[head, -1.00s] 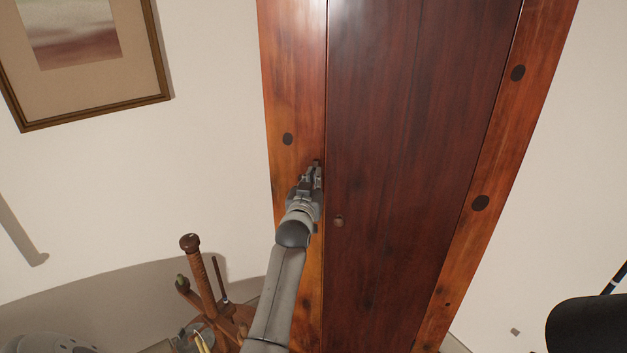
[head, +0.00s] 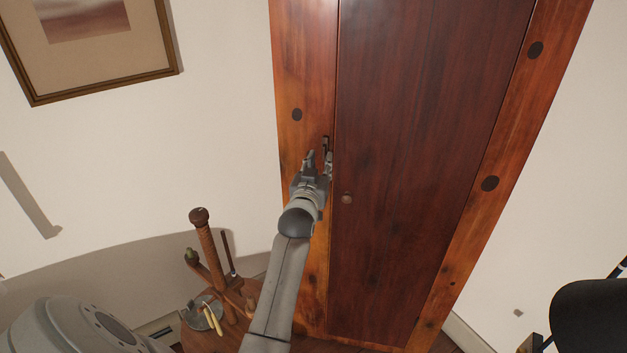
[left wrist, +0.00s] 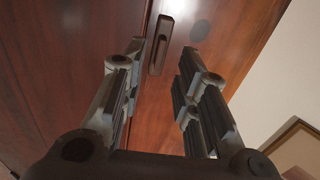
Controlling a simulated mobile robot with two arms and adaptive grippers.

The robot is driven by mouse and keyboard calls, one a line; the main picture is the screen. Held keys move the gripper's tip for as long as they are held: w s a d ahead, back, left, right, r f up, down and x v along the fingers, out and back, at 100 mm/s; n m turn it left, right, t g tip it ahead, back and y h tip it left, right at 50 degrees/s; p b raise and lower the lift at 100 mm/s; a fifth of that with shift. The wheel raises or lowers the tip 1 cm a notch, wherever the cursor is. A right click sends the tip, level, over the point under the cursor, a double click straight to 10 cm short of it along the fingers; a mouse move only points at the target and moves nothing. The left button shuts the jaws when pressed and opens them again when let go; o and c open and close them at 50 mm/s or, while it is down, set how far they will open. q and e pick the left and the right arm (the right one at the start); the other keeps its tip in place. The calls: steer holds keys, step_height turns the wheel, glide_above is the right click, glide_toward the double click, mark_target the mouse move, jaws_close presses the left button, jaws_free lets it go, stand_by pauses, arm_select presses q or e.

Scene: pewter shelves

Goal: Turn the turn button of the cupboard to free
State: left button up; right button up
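The cupboard (head: 420,130) has a dark reddish door with a small round knob (head: 347,199) and a lighter orange-brown frame. The turn button (left wrist: 160,45) is a small dark oblong piece on the frame beside the door seam. It lies roughly along the seam. In the head view the turn button (head: 326,143) is partly hidden by my gripper. My left gripper (head: 319,157) is open in front of it. In the left wrist view the gripper (left wrist: 159,56) has a finger on each side of the button's outline, with nothing held; contact cannot be told. My right gripper is not in view.
A wooden stand (head: 205,240) with upright posts and a small dish of tools (head: 205,313) is at the lower left, near my left arm. A framed picture (head: 105,87) hangs on the left wall. The space before the door is clear.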

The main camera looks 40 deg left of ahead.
arm_select(q)
steer(key=v, duration=0.8)
steer(key=shift+d, duration=0.1)
